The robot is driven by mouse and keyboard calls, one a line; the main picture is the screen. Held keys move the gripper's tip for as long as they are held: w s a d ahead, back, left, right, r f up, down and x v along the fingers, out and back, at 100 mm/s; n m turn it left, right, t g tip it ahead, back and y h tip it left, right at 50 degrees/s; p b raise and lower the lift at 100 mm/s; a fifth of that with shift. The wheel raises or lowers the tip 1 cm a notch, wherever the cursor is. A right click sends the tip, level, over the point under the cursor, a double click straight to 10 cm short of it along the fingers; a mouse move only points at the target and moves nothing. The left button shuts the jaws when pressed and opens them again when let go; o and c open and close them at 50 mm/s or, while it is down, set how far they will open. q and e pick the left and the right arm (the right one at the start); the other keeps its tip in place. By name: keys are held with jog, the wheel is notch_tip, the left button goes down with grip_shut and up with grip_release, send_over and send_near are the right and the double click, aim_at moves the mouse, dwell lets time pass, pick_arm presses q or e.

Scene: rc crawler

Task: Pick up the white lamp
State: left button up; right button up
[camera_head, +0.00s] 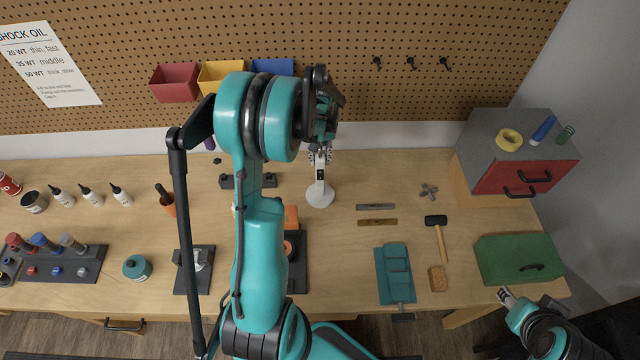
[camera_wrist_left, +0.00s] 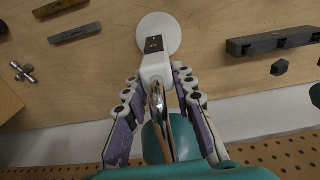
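The white lamp (camera_head: 320,194) stands on the wooden table, its round base flat on the tabletop. It also shows in the left wrist view (camera_wrist_left: 158,40), with its white stem between my fingers. My left gripper (camera_head: 320,157) points down over the lamp with one finger on each side of the stem. In the left wrist view the fingertips (camera_wrist_left: 157,76) are very close to the stem; whether they touch it is unclear. My right gripper (camera_head: 506,296) is at the lower right, near the table's front edge and away from the lamp; its fingers are too small to judge.
A black block (camera_head: 230,182) lies left of the lamp. Two small levels (camera_head: 377,221) lie to its right, beside a metal cross piece (camera_head: 429,191) and a mallet (camera_head: 437,222). A drawer cabinet (camera_head: 470,150) and green toolbox (camera_head: 500,262) stand at right. Pegboard (camera_head: 430,95) rises behind.

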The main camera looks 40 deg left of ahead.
pick_arm(q)
grip_shut()
